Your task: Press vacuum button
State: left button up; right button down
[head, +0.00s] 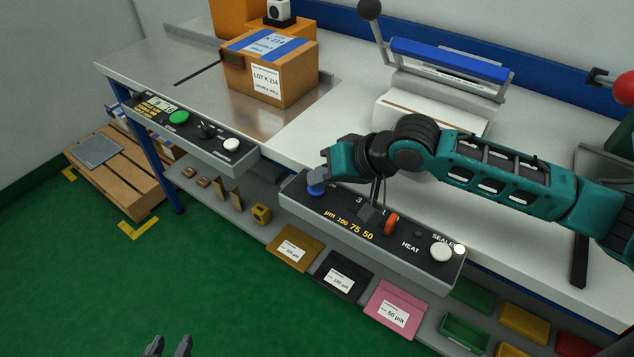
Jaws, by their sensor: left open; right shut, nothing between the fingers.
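The front control panel (375,240) carries a blue round button (316,188) at its left end, a dark knob, an orange switch (391,223) and a white round button (441,251). No vacuum label is readable; the part of the panel behind the blue button is covered by my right gripper. My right gripper (325,178) is shut and empty, its tip right at the blue button; I cannot tell whether it touches or presses it. My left gripper (169,347) is open and empty at the bottom edge, over the green floor, far from the panel.
A second panel (190,130) with a green button and a white button sits to the left. A taped cardboard box (270,68) stands on the bench. A sealer with a blue bar (455,67) stands behind my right arm. Coloured pouches and bins lie on the lower shelf.

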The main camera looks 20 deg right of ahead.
aim_at(322, 188)
dwell(0.3)
jog(key=shift+r+p, duration=0.6)
jog(key=shift+p, duration=0.6)
notch_tip(322, 188, up, 4)
jog(key=p, duration=0.3)
jog(key=shift+f+p, duration=0.25)
jog(key=shift+p, duration=0.15)
jog(key=shift+r, duration=0.15)
notch_tip(322, 188, up, 2)
jog(key=shift+r, duration=0.1)
